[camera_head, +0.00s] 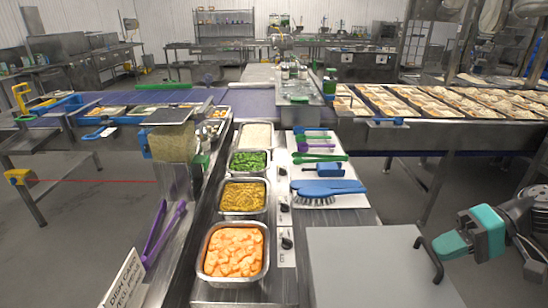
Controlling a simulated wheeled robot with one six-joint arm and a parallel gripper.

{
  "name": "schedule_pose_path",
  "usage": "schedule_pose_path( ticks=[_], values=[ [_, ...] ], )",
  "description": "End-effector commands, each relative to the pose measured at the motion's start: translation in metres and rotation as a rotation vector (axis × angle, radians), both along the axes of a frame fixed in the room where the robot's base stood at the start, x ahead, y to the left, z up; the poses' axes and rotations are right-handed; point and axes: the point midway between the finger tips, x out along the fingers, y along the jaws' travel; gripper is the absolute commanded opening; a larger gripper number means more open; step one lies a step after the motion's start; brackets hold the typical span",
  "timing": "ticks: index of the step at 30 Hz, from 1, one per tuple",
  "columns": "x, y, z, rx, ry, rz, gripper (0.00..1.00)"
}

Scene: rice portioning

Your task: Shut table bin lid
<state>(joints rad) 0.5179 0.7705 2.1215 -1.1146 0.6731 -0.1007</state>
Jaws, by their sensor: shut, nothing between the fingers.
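A flat light grey panel, which looks like the table bin lid (372,268), lies at the lower right of the counter. It appears level, and I see no opening under it. Its black bar handle (433,268) runs along its right edge. My teal gripper (448,246) is at the right, with its fingertips pointing left beside the far end of the handle. The fingers are shut with nothing visible between them. I cannot tell whether they touch the handle. The lid's near edge runs out of the picture.
Food pans, with orange pieces (233,252) nearest, line the counter left of the lid. A blue brush (318,190) and coloured utensils lie on a white board behind it. Purple tongs (160,232) hang at left. Filled trays (430,103) stand at the back right.

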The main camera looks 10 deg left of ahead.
Motion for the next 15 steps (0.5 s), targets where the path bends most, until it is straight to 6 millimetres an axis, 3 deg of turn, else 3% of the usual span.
schedule_pose_path(
  ticks=[8, 15],
  values=[
    [0.000, 0.000, 0.005, 0.000, 0.000, 0.000, 0.00],
    [0.001, -0.002, 0.041, 0.000, -0.001, 0.007, 0.00]
  ],
)
